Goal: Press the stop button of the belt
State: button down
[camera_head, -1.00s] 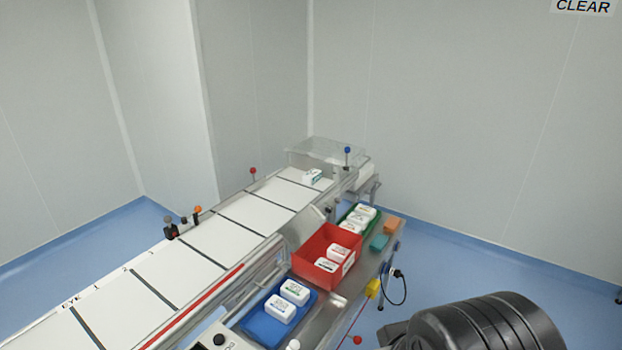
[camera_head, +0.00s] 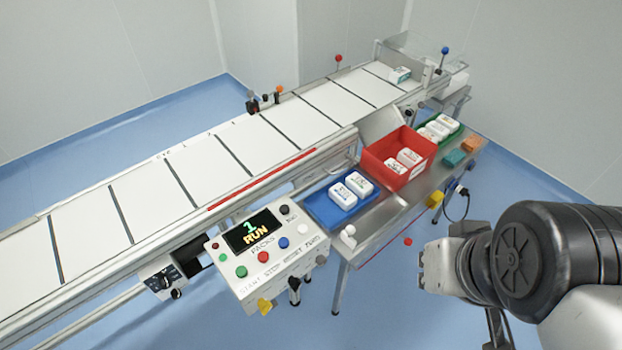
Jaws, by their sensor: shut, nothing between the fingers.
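A white control panel (camera_head: 274,273) stands in front of the belt (camera_head: 190,172), left of my gripper. Its row of buttons has a green button (camera_head: 241,271), a red button (camera_head: 263,257), a blue button (camera_head: 283,243) and a white button (camera_head: 304,229). The lettering below reads START, STOP, then smaller words; the red button lines up with STOP. My gripper (camera_head: 428,268) is at the right, shut and empty, apart from the panel. Its fingertips are small and partly unclear in this view.
Right of the panel, a side table (camera_head: 375,232) holds a blue tray (camera_head: 322,210), a red bin (camera_head: 380,153) and a green tray (camera_head: 456,135) with white packs. A white pack (camera_head: 400,75) sits at the belt's far end.

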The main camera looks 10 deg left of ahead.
aim_at(263, 257)
jog(key=u, duration=1.25)
